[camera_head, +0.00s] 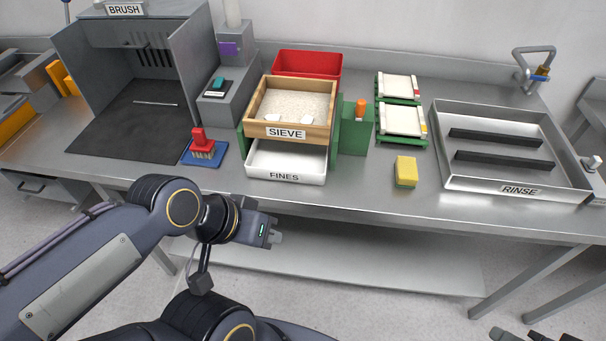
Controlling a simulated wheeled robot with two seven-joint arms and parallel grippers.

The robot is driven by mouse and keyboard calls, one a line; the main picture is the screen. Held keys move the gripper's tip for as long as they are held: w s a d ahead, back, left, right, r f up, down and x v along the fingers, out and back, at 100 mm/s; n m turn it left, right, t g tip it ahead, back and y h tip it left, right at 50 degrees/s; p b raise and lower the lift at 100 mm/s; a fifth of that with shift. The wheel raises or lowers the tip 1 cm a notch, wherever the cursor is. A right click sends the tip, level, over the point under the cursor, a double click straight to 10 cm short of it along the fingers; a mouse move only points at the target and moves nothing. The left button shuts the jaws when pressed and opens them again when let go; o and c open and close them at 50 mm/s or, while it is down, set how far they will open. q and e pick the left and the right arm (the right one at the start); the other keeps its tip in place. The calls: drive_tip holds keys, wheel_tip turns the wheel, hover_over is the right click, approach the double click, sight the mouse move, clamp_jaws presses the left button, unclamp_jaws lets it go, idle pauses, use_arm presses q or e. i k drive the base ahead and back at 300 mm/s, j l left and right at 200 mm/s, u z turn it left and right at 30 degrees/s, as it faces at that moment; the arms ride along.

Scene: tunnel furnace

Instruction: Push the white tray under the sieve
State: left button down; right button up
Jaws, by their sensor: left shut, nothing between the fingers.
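The white tray (286,163), labelled FINES, sits on the steel table below the wooden sieve (287,120). Its front part sticks out toward me, and its back part is hidden under the sieve. The sieve holds pale grains and rests on a green stand (333,141). My left gripper (275,236) is shut and empty, in front of the table edge, nearer to me than the tray and apart from it. A dark piece at the bottom right edge may be part of my right arm; its fingers cannot be made out.
A red brush (201,145) on a blue mat stands left of the tray. A green block with an orange knob (355,136) is right of the sieve. A yellow sponge (405,171) and the RINSE basin (464,182) lie farther right. Bare table lies before the tray.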

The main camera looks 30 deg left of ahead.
sight(298, 162)
drive_tip(key=j+z, duration=0.15)
drive_tip(key=z, duration=0.25)
drive_tip(key=j+z, duration=0.15)
drive_tip(key=z, duration=0.25)
drive_tip(key=j+z, duration=0.1)
drive_tip(key=z, duration=0.3)
drive_tip(key=k+j+z, duration=0.1)
drive_tip(key=z, duration=0.3)
drive_tip(key=k+j, duration=0.85)
drive_tip(key=j, duration=0.2)
